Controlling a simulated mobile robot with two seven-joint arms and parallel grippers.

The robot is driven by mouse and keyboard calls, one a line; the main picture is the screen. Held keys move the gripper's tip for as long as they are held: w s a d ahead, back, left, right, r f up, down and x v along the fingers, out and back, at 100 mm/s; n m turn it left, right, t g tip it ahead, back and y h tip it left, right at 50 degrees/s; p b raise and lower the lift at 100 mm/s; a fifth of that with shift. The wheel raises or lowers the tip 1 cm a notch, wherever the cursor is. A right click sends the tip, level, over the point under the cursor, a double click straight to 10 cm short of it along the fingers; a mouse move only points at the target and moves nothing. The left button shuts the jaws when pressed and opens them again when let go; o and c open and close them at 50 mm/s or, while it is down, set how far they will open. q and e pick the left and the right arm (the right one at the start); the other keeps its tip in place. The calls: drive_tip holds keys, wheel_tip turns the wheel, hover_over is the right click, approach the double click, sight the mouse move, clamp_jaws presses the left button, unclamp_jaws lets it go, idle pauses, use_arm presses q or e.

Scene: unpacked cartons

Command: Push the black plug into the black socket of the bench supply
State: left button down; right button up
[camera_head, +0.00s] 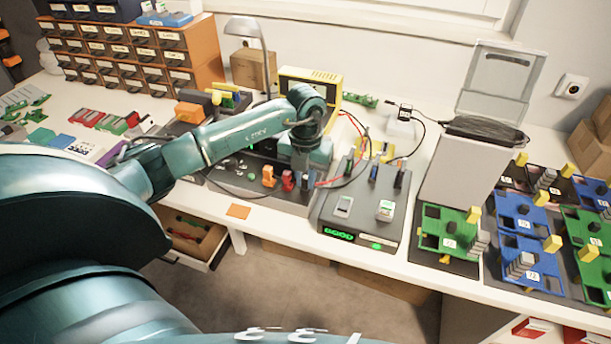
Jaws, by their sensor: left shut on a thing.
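I cannot see the opening of the black socket. My left gripper (306,166) points down to the left of the supply's rear, above a low grey unit. It is shut on a dark piece (307,181), apparently the black plug, largely hidden by the gripper. My right gripper is out of view.
An orange plug (268,176) and a red plug (287,180) stand on the grey unit (238,183). Red and black leads loop near my gripper and the supply. A tall grey box (456,170) stands to the right. Blue and green trays (525,258) fill the right side.

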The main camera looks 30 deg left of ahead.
use_arm(q)
drive_tip(key=shift+f, duration=0.1)
drive_tip(key=c, duration=1.3)
unclamp_jaws()
